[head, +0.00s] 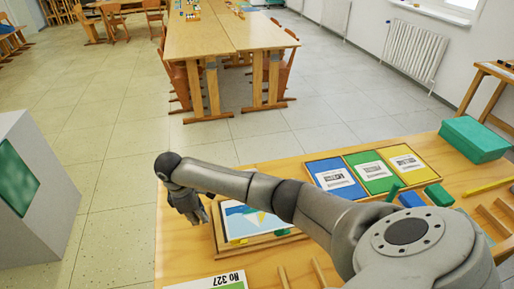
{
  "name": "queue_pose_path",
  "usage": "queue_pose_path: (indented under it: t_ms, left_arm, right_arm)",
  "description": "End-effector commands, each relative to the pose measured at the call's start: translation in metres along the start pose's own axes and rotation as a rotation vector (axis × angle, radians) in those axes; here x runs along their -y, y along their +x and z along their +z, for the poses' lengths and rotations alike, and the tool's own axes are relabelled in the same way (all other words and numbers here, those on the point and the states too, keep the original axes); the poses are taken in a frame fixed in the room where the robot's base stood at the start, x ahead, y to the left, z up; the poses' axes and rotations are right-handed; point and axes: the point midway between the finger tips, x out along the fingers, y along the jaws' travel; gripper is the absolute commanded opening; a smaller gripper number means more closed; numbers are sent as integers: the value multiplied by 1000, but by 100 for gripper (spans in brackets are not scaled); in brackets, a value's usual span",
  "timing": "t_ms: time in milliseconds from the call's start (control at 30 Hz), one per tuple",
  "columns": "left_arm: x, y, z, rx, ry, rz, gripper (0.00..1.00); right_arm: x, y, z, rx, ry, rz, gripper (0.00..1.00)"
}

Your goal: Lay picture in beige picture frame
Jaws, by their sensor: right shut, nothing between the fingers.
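The picture (238,222), a light sheet with blue and yellow shapes, lies at the beige picture frame (262,246) on the near table. My right arm hides part of both, and I cannot tell whether the picture lies flat inside the rim. Small green and yellow bits show along its lower edge. My right gripper (199,218) is shut and empty, pointing down just left of the frame. Its fingertips are small and partly dark in this view. My left gripper is out of view.
Blue, green and yellow panels with labels (362,172) lie behind the frame. A green box (474,139) stands at the back right. Green and blue blocks (411,199) lie right of my arm. A sign reading "No 327" (222,281) lies at the front edge.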

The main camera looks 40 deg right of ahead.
Motion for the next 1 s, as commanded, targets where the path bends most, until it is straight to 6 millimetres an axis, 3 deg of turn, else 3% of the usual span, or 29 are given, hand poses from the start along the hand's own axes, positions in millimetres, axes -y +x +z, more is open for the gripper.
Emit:
queue_pose_path:
  t_ms: [100,700,867,1000]
  left_arm:
    - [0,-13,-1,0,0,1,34]
    - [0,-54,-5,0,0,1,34]
    - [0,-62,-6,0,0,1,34]
    - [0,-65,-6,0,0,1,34]
  right_arm:
    - [0,2,30,3,2,0,0]
    - [0,24,158,3,2,0,0]
    - [1,29,180,2,0,0,0]
    - [1,42,174,-1,0,-1,0]
